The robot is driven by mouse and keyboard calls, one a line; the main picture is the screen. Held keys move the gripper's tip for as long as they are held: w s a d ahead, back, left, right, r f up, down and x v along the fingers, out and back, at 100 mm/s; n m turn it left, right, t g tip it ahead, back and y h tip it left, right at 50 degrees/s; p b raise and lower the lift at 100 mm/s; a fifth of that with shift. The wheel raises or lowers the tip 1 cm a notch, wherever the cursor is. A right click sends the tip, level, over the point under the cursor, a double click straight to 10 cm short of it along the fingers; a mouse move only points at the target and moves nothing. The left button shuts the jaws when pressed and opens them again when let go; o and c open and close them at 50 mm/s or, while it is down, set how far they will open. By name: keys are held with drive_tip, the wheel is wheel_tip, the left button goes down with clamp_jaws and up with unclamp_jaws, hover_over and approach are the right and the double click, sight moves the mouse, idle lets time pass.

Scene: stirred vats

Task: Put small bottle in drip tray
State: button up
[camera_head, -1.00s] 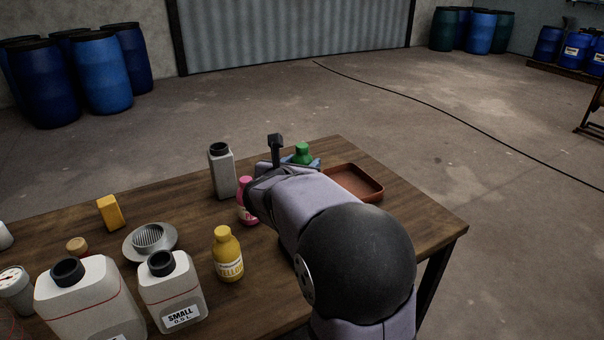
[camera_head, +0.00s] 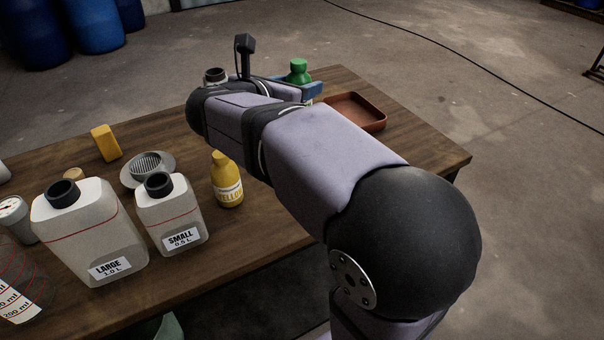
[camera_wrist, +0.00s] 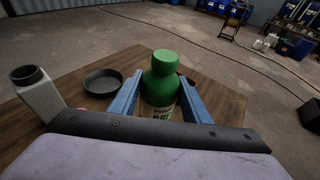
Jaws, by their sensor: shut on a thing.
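The small bottle is a white jug labelled "SMALL 0.5 L" (camera_head: 172,215) with a black cap, upright at the table's front, well apart from my gripper. The drip tray looks to be the shallow red-brown tray (camera_head: 355,112) near the table's right end; it appears empty, its left part hidden by my arm. My gripper (camera_wrist: 160,88) is shut on a green bottle (camera_wrist: 161,70), its blue fingers on either side. The green bottle (camera_head: 299,72) also shows beyond my arm in the head view, left of the tray. I cannot tell whether it touches the table.
A yellow bottle (camera_head: 226,180), a jug labelled "LARGE" (camera_head: 88,228), a grey strainer-like part (camera_head: 148,168) and a yellow block (camera_head: 105,143) stand left of my arm. The wrist view shows a dark round dish (camera_wrist: 103,83) and a grey bottle (camera_wrist: 40,97). Bare table lies right of the tray.

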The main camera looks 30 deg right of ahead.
drive_tip(key=s+a+f+m+g+b, duration=0.1)
drive_tip(key=s+a+b, duration=0.15)
drive_tip(key=s, duration=0.35)
drive_tip(key=shift+h, duration=0.4)
drive_tip(key=shift+f+b, duration=0.6)
drive_tip(key=shift+f, duration=4.4)
drive_tip(key=shift+f, duration=0.2)
drive_tip(key=o, duration=1.4)
drive_tip(key=shift+r, duration=0.1)
drive_tip(key=shift+r, duration=0.1)
drive_tip(key=shift+v, duration=3.8)
drive_tip(key=shift+w+r+p, duration=0.1)
drive_tip(key=shift+w+p, duration=0.05)
drive_tip(key=shift+p, duration=0.2)
